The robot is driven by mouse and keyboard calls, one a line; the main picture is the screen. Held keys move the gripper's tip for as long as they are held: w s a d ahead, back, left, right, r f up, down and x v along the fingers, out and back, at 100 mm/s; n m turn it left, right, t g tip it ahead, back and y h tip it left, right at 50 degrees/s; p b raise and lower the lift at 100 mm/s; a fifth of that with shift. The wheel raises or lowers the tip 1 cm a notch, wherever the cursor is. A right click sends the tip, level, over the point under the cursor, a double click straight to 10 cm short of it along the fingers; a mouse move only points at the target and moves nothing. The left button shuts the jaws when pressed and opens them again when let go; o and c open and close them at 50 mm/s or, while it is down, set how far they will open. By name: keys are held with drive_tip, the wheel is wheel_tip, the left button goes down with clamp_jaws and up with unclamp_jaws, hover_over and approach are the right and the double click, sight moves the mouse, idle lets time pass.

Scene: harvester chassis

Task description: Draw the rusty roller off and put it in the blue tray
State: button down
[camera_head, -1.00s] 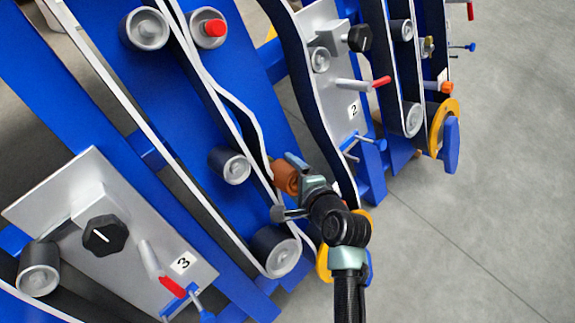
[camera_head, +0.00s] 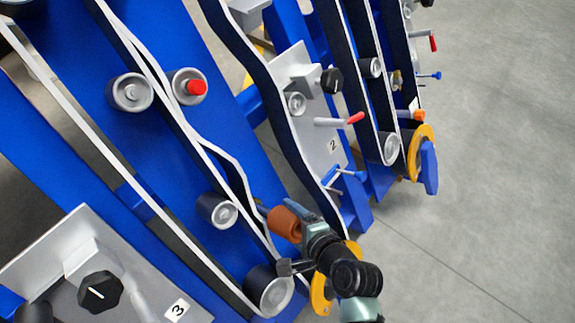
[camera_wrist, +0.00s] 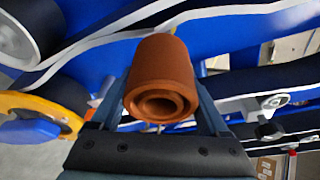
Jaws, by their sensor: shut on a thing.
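The rusty roller (camera_head: 284,224) is an orange-brown hollow cylinder in my gripper (camera_head: 281,215), in front of the blue frame and beside the white-edged belt. In the wrist view the roller (camera_wrist: 160,75) sits between the two fingers, its open bore facing the camera. My gripper (camera_wrist: 163,92) is shut on it. The roller stands out from the belt in the head view, but its far end is hidden, so I cannot tell whether it is clear of its axle. I see no blue tray in either view.
A grey roller (camera_head: 217,210) lies left of my gripper and a larger grey roller (camera_head: 270,289) below it. A yellow ring (camera_head: 320,292) is just below my arm. Panel 2 (camera_head: 318,130) with its red-tipped lever stands above. Bare grey floor (camera_head: 490,190) is open at right.

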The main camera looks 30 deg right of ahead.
drive_tip(key=shift+s+d+r+p, duration=0.25)
drive_tip(key=shift+s+r+p, duration=0.25)
drive_tip(key=shift+s, duration=0.15)
drive_tip(key=shift+s+d+r+p, duration=0.25)
drive_tip(key=shift+s+r+p, duration=0.15)
drive_tip(key=shift+s, duration=0.25)
drive_tip(key=shift+r, duration=0.15)
